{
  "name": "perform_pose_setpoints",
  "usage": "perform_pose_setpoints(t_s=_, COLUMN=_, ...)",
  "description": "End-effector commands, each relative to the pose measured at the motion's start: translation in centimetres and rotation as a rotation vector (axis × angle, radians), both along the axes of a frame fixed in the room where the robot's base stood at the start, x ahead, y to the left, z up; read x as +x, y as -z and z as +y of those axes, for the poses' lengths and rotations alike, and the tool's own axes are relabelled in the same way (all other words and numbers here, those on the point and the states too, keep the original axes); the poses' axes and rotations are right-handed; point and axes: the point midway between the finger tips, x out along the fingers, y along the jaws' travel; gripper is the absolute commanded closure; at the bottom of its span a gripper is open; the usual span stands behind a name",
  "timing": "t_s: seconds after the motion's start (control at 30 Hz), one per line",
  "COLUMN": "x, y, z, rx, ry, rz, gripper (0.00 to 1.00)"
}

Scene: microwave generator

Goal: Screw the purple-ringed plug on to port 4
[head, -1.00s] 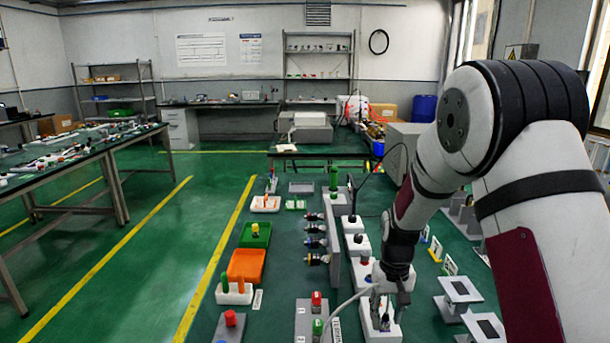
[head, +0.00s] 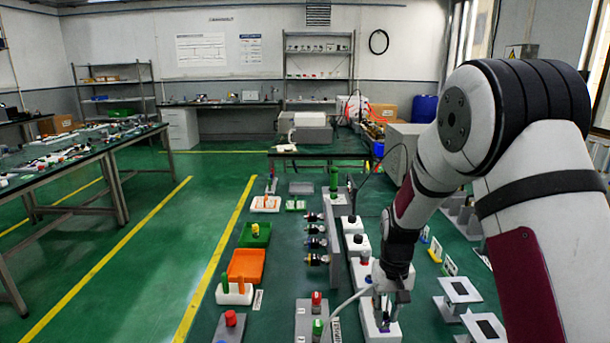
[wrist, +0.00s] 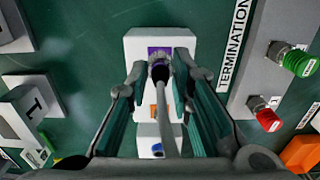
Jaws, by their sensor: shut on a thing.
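The plug is in front of a purple patch (wrist: 153,49) on a white block (wrist: 135,42). Whether it still touches the block is unclear, and its ring cannot be made out. In the head view my gripper (head: 384,303) is low over the white blocks at front right. An upright grey panel (head: 333,240) stands to its left, with several connectors (head: 316,243) sticking out leftward. Their port numbers are not readable.
A plate with a green knob (wrist: 299,62) and a red knob (wrist: 264,119) lies right of the gripper in the wrist view. An orange tray (head: 248,265) and green tray (head: 255,235) lie left of the panel. Small grey stands (head: 460,289) stand to the right.

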Motion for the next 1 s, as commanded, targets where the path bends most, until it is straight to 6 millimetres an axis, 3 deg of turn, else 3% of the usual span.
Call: perform_pose_setpoints(t_s=1.0, x=0.0, y=-3.8, z=0.0, rx=0.0, ry=0.0, rz=-0.001, gripper=1.0)
